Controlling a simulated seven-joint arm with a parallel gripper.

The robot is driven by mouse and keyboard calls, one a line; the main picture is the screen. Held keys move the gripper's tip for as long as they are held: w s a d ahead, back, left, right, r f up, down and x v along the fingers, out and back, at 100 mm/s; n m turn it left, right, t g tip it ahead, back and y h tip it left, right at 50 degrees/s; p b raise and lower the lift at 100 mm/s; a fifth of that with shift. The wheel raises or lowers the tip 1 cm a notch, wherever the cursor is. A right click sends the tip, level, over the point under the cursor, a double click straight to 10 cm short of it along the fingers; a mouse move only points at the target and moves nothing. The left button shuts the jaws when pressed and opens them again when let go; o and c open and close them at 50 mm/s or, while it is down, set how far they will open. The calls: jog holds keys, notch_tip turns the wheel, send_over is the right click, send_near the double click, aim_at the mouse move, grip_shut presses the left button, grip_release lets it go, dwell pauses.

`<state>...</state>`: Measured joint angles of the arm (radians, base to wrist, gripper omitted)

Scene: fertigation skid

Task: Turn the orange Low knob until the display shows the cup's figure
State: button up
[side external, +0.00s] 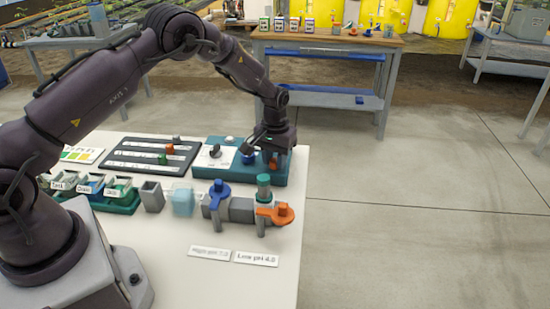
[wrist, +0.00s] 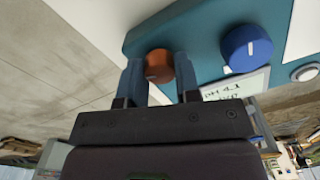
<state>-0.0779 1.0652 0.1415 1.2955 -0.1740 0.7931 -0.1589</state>
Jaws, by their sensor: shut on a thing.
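The teal meter box (side external: 298,168) stands at the right end of the white table in the side view. My gripper (wrist: 159,75) points down at its right part, with one finger on each side of the orange knob (wrist: 159,63) and shut on it. The knob also shows under my gripper in the side view (side external: 273,164). A blue knob (wrist: 246,50) with a white mark sits beside it. A pale display (wrist: 236,88) carries dark figures, upside down in the wrist view; they look like pH 4.1, but I cannot be sure. A pale blue cup (side external: 183,203) stands in front of the box.
Valves with a blue handle (side external: 219,190) and an orange handle (side external: 276,214) stand in front of the box. A card (side external: 256,258) reads Low pH 4.0; another card (side external: 210,253) lies beside it. A dark slotted tray (side external: 130,163) lies left of the box.

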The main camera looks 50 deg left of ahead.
aim_at(275, 160)
jog(key=shift+n, duration=0.9)
jog(key=o, duration=0.9)
jog(key=shift+r, duration=0.1)
notch_tip(275, 160, up, 13)
jog(key=shift+f, duration=0.1)
